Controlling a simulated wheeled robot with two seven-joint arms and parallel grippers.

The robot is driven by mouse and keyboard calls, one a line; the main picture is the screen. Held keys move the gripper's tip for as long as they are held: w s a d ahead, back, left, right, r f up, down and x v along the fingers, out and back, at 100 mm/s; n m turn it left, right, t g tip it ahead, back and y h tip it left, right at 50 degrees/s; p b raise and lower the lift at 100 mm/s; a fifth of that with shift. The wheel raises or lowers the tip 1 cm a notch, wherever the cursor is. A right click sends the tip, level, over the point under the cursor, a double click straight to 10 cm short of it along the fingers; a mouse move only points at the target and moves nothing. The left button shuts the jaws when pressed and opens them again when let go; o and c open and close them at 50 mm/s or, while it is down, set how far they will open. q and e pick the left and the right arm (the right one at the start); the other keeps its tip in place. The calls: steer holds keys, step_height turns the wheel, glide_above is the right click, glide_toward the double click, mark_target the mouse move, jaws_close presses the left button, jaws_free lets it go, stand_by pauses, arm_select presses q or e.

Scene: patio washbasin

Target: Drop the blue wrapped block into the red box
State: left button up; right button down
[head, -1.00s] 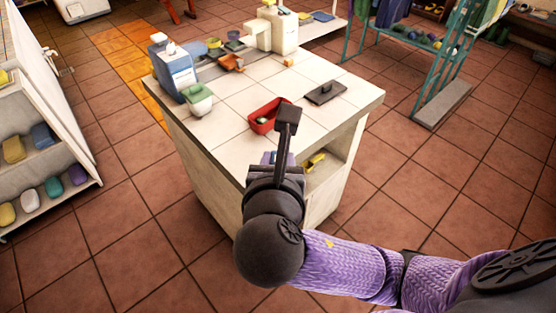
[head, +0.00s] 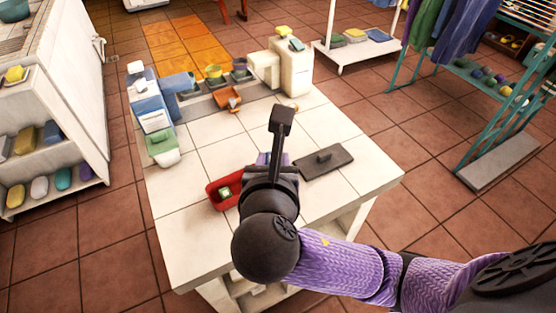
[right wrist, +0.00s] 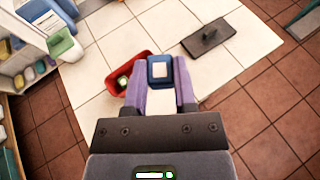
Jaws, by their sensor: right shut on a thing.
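The blue wrapped block (right wrist: 160,70), with a pale top face, is held between the purple fingers of my right gripper (right wrist: 160,82) in the right wrist view. In the head view my right gripper (head: 264,159) is over the countertop, and my own wrist hides the block. The red box (head: 212,190) stands open on the counter, just left of my right wrist; it also shows left of the block in the right wrist view (right wrist: 128,62). A small green and white item (head: 224,192) lies in it. My left gripper is not in view.
A dark flat plate with a handle (head: 325,161) lies right of the gripper on the tiled counter (head: 215,155). A green and white container (head: 162,148), a blue and white bottle (head: 153,112) and a cream dispenser (head: 290,66) stand farther back. The counter's front left is clear.

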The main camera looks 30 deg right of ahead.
steer(key=w+a+f+n+t+y+p, duration=0.1)
steer(key=w+f+n+y+p, duration=0.15)
steer(key=w, duration=0.25)
steer(key=w+a+f+n+y+p, duration=0.1)
steer(key=w+f+n+y+p, duration=0.15)
steer(key=w+p, duration=0.2)
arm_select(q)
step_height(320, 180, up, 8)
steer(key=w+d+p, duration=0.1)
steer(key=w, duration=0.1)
arm_select(e)
steer(key=f+y+b, duration=0.1)
steer(key=f+b, duration=0.1)
steer(key=f, duration=0.1)
steer(key=w+d+f+n+b, duration=0.1)
steer(key=f, duration=0.2)
steer(key=f+y+b, duration=0.1)
steer(key=f+b, duration=0.1)
steer(key=f, duration=0.1)
steer(key=shift+w+d+f+n+y+b, duration=0.25)
steer(key=shift+d+n+y+b, duration=0.05)
steer(key=shift+d, duration=0.05)
steer(key=shift+f, duration=0.4)
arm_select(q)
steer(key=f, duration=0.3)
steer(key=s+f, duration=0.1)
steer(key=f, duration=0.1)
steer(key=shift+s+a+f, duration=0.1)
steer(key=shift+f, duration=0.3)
